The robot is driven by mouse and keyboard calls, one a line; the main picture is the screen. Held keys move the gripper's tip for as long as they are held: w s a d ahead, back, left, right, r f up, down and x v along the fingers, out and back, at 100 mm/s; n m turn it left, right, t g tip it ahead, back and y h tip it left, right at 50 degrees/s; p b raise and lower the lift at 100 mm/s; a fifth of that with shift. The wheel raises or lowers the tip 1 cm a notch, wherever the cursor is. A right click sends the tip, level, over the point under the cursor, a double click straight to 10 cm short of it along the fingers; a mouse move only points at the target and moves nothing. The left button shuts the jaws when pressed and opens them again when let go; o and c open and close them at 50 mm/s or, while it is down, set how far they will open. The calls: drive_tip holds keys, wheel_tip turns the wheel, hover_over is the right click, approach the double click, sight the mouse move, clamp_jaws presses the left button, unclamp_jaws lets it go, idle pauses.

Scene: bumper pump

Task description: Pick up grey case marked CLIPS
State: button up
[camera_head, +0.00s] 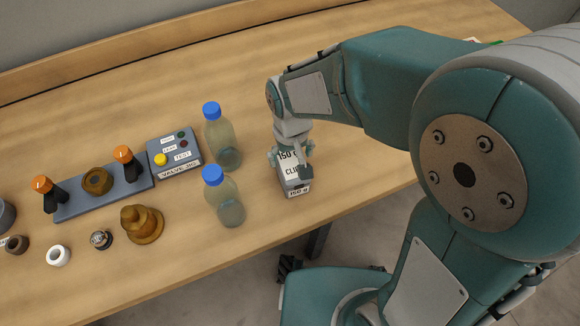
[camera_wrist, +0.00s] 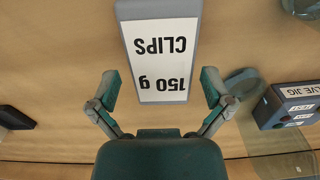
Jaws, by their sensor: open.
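The grey case marked CLIPS (camera_head: 292,175) stands on the wooden bench near its front edge, with a white label reading "150 g CLIPS". In the wrist view the case (camera_wrist: 159,50) is seen from above, its label upside down. My gripper (camera_head: 293,150) is above the far end of the case, pointing down. In the wrist view my gripper (camera_wrist: 158,88) has its two fingers spread wide, one on each side of the case's near end. Gaps show between the fingers and the case, and nothing is held.
Two clear bottles with blue caps (camera_head: 213,175) stand just left of the case. Further left are a grey valve jig box (camera_head: 180,168), a plate with orange-topped clamps (camera_head: 75,205), a brass stepped part (camera_head: 141,224) and small rings. Bench right of the case is clear.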

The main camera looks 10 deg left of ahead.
sight(290, 169)
wheel_tip(290, 169, down, 5)
drive_tip(key=shift+s+r, duration=0.1)
drive_tip(key=shift+s, duration=0.05)
drive_tip(key=c, duration=0.9)
drive_tip(key=shift+s, duration=0.1)
